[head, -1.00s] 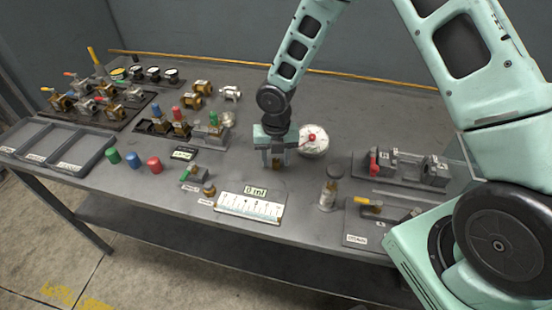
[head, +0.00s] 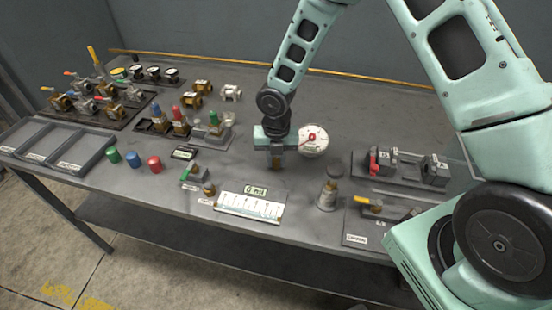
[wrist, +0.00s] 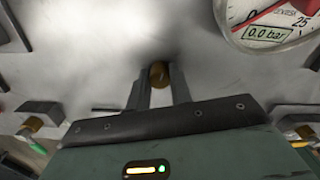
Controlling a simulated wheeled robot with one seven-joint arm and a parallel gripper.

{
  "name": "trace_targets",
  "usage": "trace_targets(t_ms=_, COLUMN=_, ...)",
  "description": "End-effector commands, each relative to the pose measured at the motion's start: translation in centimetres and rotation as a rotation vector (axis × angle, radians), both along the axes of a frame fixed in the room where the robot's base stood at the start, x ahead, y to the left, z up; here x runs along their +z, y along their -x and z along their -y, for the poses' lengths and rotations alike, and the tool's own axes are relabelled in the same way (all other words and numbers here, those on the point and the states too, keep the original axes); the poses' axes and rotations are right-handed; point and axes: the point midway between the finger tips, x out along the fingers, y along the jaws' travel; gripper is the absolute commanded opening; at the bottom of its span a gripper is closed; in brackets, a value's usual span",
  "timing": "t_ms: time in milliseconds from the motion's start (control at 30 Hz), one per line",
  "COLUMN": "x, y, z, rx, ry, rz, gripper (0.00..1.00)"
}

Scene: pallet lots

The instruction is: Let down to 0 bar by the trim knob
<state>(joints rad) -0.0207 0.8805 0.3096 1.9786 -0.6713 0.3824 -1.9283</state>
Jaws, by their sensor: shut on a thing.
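A round white gauge (head: 313,141) with a red needle stands on the bench just right of my gripper. In the wrist view the gauge (wrist: 268,22) is partly cut off at the top right, and its display reads 0.0 bar. A small brass knob (wrist: 159,75) sits between my fingertips in the wrist view. My gripper (wrist: 158,90) is shut on it, with one finger on each side. In the head view my gripper (head: 276,163) points down at the bench, and the knob is mostly hidden by the fingers.
Several valves and coloured caps are at the left. The bench behind the gauge is clear.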

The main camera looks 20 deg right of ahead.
Motion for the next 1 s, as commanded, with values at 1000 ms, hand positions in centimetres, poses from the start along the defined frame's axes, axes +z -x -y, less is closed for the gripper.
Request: trace_targets(t_ms=1000, x=0.02, y=-0.14, z=0.02, rx=-0.895, ry=0.000, rz=0.004, gripper=0.00)
